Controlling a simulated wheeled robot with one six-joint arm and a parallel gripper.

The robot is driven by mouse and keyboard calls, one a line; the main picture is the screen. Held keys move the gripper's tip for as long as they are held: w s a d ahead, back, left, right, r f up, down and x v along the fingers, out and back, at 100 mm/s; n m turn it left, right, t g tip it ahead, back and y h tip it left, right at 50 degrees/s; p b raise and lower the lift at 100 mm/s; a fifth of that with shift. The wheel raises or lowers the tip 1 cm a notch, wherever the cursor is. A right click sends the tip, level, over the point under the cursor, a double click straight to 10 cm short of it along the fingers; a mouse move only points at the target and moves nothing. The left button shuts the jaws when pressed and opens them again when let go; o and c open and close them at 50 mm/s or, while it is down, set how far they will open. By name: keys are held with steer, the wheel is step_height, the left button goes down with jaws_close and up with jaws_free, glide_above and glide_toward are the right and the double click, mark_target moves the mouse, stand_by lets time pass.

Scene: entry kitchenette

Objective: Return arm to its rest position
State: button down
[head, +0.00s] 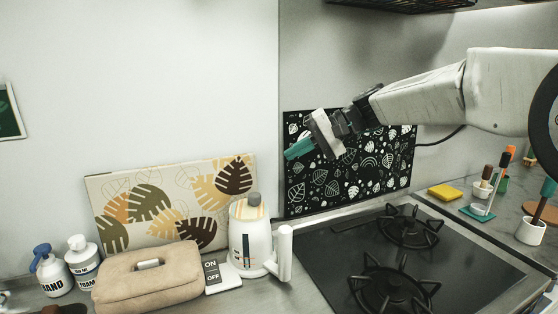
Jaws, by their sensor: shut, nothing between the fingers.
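My gripper (299,148) is in the upper middle of the head view, at the end of my arm, which reaches in from the right. Its teal fingers are shut with nothing held between them. They point left and slightly down, in the air above the counter. Behind the gripper stands a black board with white leaf patterns (318,190), partly hidden by the gripper and arm.
A gas stove (340,250) fills the right front. A white kettle (250,240), an on/off switch (218,275), a beige bag (150,283) and bottles (54,272) line the counter. A yellow sponge (444,192) lies right. A dark rack (400,4) hangs above.

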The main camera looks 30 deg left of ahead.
steer(key=shift+w+d+r, duration=0.2)
steer(key=shift+d, duration=0.2)
steer(key=s+d+f+m+h, duration=0.1)
steer(key=s+d+f+h, duration=0.2)
steer(key=d, duration=0.4)
steer(key=s+d+f+h, duration=0.1)
steer(key=s+d+f, duration=0.25)
steer(key=d, duration=0.35)
steer(key=s+d+f+m+t+h, duration=0.1)
steer(key=s+d+t+h, duration=0.1)
steer(key=s+d, duration=0.7)
steer(key=s+d+m+t+h, duration=0.1)
steer(key=s+d, duration=0.7)
steer(key=d, duration=0.8)
steer(key=s+d+f+m+t+h, duration=0.1)
steer(key=s+d+m+t+h, duration=0.1)
steer(key=s+d, duration=0.7)
steer(key=d+h, duration=0.1)
steer(key=d, duration=0.3)
steer(key=shift+s+d+f+t+h, duration=0.3)
steer(key=shift+t+h, duration=0.1)
